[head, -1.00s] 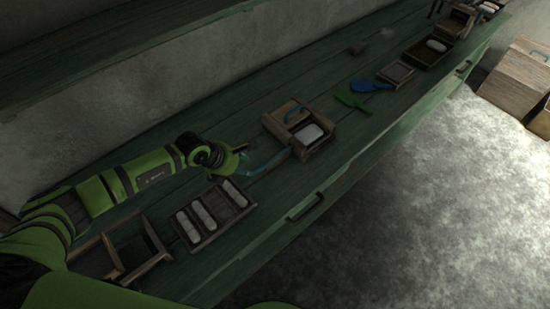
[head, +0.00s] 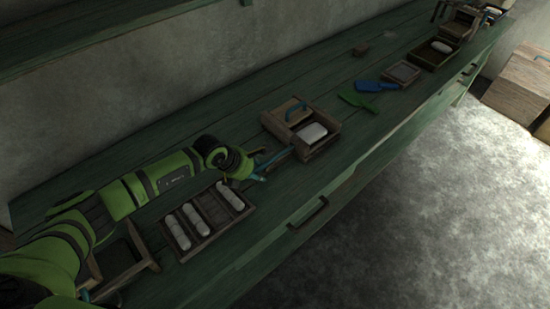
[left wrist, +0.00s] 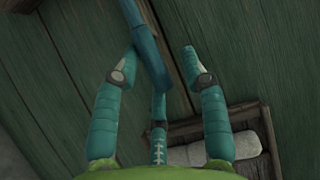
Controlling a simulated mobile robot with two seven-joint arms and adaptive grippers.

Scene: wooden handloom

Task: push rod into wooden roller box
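The wooden roller box (head: 272,124) stands mid-bench in the head view. It holds a wooden block with a blue handle (head: 296,109) and a white roller (head: 311,132). A blue-teal rod (head: 272,159) points at the box's near left side; whether its tip is inside is too small to tell. My left gripper (head: 259,177) is at the rod's near end. In the left wrist view, the rod (left wrist: 147,52) runs between my open teal fingers (left wrist: 162,62), closer to the left one, with a gap to the right one.
A wooden tray with several white rollers (head: 201,223) lies just below my left gripper, and it also shows in the left wrist view (left wrist: 254,116). An open wooden box (head: 137,270) is at the lower left. A green tool (head: 357,101) and blue tool (head: 375,86) lie farther right.

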